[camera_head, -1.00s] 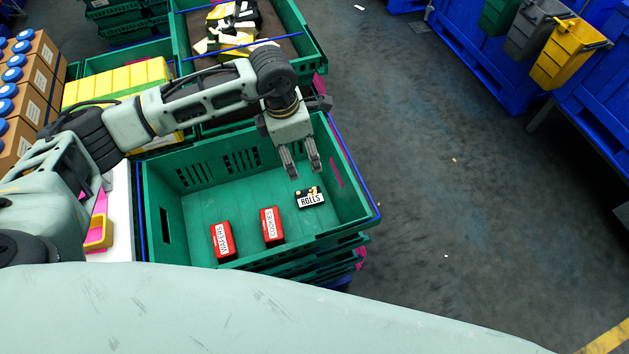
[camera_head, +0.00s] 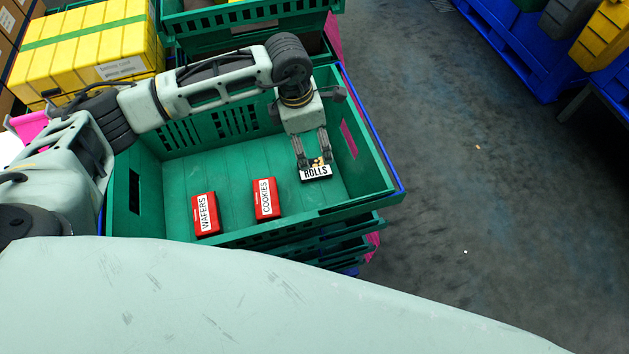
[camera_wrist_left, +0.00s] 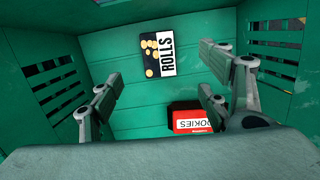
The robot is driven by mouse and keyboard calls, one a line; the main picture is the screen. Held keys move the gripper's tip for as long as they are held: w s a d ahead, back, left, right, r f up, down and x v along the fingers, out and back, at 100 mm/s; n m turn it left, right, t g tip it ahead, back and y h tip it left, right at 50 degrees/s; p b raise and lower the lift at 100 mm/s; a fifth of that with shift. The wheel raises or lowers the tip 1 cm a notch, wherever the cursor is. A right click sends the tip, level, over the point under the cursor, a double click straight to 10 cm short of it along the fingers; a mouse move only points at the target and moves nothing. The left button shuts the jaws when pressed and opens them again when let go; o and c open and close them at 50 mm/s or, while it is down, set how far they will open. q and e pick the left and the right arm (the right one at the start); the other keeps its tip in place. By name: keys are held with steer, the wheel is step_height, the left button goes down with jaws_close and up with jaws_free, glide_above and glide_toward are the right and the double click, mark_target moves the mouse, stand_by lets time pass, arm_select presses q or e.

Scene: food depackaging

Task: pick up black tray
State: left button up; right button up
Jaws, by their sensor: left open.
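In the left wrist view the tray (camera_wrist_left: 158,53) shows a white label and round tan pieces on black. My left gripper (camera_head: 313,160) is open and empty, pointing down into the crate. Its fingertips overlap the far edge of the tray in the head view. In the left wrist view the tray appears between and beyond the open fingers (camera_wrist_left: 158,66). I cannot tell whether they touch it. My right gripper is not in view.
Two red boxes, "COOKIES" (camera_head: 266,199) and "WAFERS" (camera_head: 206,214), stand in the crate to the left of the tray. The crate walls enclose the gripper. Yellow cartons (camera_head: 90,55) stand at the back left. The floor on the right is open.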

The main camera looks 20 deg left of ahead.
mark_target(314, 168)
arm_select(q)
step_height(314, 168, down, 3)
steer(key=shift+b, duration=0.65)
steer(key=shift+f, duration=0.25)
steer(key=shift+w+d+f, duration=0.1)
steer(key=shift+f, duration=0.2)
step_height(314, 168, down, 6)
steer(key=shift+w+d+r+p, duration=0.15)
steer(key=shift+r+p, duration=0.1)
steer(key=shift+p, duration=0.5)
steer(key=shift+w+f, duration=0.1)
steer(key=shift+f, duration=0.4)
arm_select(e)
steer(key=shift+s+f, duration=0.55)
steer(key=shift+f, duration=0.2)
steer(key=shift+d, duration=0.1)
arm_select(q)
steer(key=shift+f+b, duration=0.25)
steer(key=shift+b, duration=0.1)
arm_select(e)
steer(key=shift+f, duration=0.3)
arm_select(q)
steer(key=shift+c, duration=0.2)
